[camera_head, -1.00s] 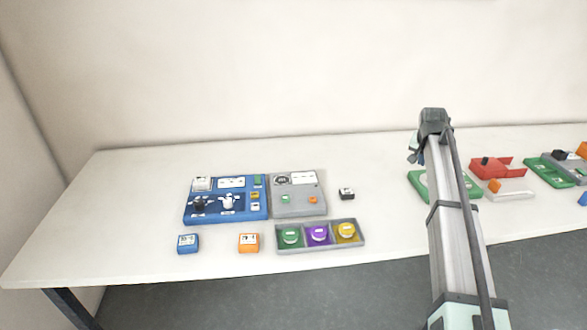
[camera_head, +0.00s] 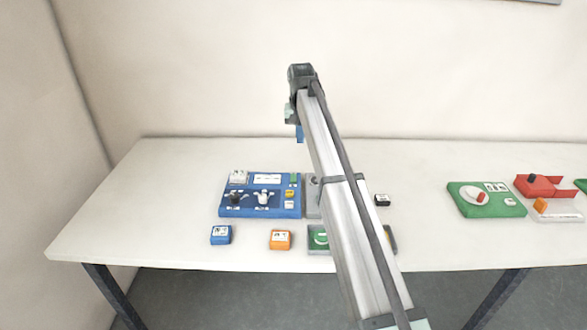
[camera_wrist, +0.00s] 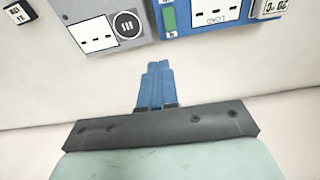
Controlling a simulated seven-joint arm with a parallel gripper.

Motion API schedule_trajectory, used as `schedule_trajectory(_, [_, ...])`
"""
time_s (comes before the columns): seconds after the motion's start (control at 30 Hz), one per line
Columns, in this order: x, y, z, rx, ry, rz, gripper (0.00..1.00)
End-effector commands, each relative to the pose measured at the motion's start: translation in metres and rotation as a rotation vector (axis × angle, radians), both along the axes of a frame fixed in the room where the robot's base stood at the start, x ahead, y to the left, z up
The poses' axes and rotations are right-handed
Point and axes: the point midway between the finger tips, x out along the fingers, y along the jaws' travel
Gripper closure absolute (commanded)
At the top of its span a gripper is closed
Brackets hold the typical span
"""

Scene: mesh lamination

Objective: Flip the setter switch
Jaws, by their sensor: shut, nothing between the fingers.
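The blue panel (camera_head: 260,208) stands on the left part of the table, with a black switch or knob (camera_head: 236,197) and a white one (camera_head: 263,197) on it. I cannot read which is the setter switch. Its edge, with a green block and a white label, also shows in the wrist view (camera_wrist: 170,34). My gripper (camera_head: 299,140) is above and behind the panel's right back corner, fingers pointing down. In the wrist view its blue fingers (camera_wrist: 158,66) are together and empty, apart from the panels.
The grey panel (camera_wrist: 75,12) is beside the blue one, mostly hidden by my arm in the head view. A blue box (camera_head: 221,235) and an orange box (camera_head: 280,240) lie in front. A small black-and-white block (camera_head: 382,200) and a green panel (camera_head: 487,199) are at right.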

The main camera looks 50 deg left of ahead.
Motion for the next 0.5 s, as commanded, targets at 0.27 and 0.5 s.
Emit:
schedule_trajectory(0.27, [-0.018,0.015,-0.005,-0.010,0.011,0.032,1.00])
schedule_trajectory(0.5, [-0.015,0.017,-0.041,-0.011,0.012,0.031,1.00])
